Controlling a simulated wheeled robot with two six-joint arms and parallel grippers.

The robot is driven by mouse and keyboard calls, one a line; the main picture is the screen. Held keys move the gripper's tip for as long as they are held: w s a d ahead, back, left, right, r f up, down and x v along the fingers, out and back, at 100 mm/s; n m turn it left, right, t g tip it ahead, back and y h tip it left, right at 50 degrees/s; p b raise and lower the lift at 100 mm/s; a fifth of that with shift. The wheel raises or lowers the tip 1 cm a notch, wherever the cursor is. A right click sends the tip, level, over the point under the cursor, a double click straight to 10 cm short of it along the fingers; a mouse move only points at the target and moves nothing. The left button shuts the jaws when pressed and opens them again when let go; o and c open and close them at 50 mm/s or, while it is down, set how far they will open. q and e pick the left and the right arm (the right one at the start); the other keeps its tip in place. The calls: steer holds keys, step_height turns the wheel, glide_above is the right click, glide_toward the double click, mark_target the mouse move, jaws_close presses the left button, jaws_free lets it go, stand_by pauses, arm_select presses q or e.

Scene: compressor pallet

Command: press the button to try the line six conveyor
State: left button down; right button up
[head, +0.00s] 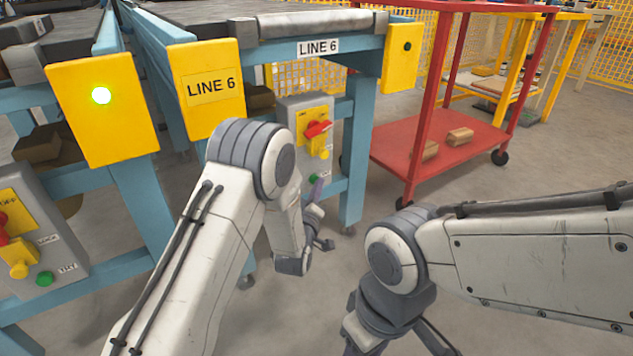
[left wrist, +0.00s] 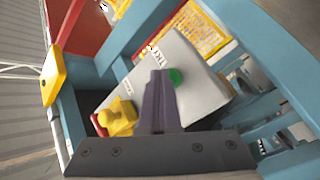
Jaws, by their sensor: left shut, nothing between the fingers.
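The line six conveyor (head: 345,45) carries a LINE 6 label and a yellow LINE 6 plate (head: 210,88). Its grey control box (head: 292,107) has a red handle (head: 317,129), a yellow knob (head: 324,153) and a green button (head: 313,178). My left gripper (head: 317,192) is shut and empty in front of the box's lower part. In the left wrist view its closed fingers (left wrist: 158,78) point at the box face, and their tip overlaps the left side of the green button (left wrist: 177,76). Contact cannot be told. My right gripper (head: 400,338) is partly cut off at the bottom edge.
A neighbouring conveyor at left has a yellow plate with a lit lamp (head: 101,96) and a similar control box (head: 35,235) with its own green button (head: 44,278). A red cart (head: 405,150) stands to the right. The plate at line six's right end has a dark lamp (head: 407,47).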

stand_by(0.5)
arm_select(q)
steer(key=shift+s+d, duration=0.5)
steer(key=shift+s, duration=0.15)
steer(key=shift+s+d, duration=0.75)
steer(key=shift+s, duration=0.3)
steer(key=shift+s+d, duration=0.7)
steer(key=shift+s, duration=0.3)
steer(key=shift+r, duration=0.1)
